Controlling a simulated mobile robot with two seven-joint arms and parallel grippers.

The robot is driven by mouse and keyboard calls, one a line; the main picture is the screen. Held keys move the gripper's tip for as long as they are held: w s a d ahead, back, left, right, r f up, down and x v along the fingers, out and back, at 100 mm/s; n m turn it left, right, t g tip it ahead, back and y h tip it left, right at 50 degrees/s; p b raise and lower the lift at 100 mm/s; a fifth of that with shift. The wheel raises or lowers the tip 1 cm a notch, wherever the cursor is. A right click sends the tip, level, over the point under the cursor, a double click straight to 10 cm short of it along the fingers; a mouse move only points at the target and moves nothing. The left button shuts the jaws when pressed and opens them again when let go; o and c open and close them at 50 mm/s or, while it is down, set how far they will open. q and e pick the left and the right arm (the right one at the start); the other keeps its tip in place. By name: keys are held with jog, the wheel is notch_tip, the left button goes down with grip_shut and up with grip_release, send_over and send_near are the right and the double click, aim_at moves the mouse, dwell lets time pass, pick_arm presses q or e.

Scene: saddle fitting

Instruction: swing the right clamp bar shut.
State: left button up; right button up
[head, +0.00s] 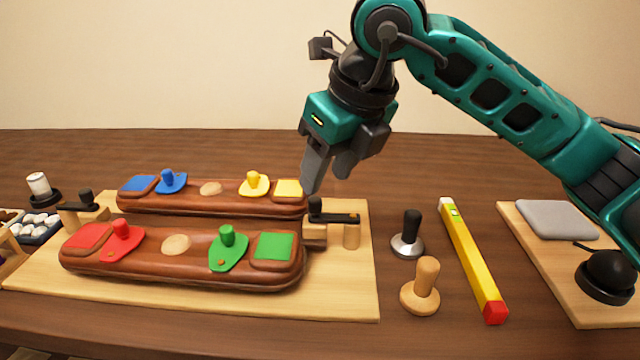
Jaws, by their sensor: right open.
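The right clamp bar (335,217) is a short black bar with an upright black knob (315,204) at its left end. It lies level on the wooden clamp block (314,236), and its right end is over a round wooden post (352,237). The knob end is close to the right ends of the two brown saddle-like bodies; I cannot tell whether the bar presses on either. My right gripper (328,178) points down above the knob, open and empty, apart from the bar. My left gripper is out of view.
The front body (180,282) and rear body (215,204) carry coloured pads and knobbed pieces on a light board (345,300). A left clamp (84,207) stands opposite. Right of the board are a black-handled tamper (408,235), a wooden knob tool (422,288) and a yellow level (470,258).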

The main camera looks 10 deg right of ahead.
jog(key=v, duration=0.7)
jog(key=shift+p, duration=0.4)
jog(key=shift+r, duration=0.1)
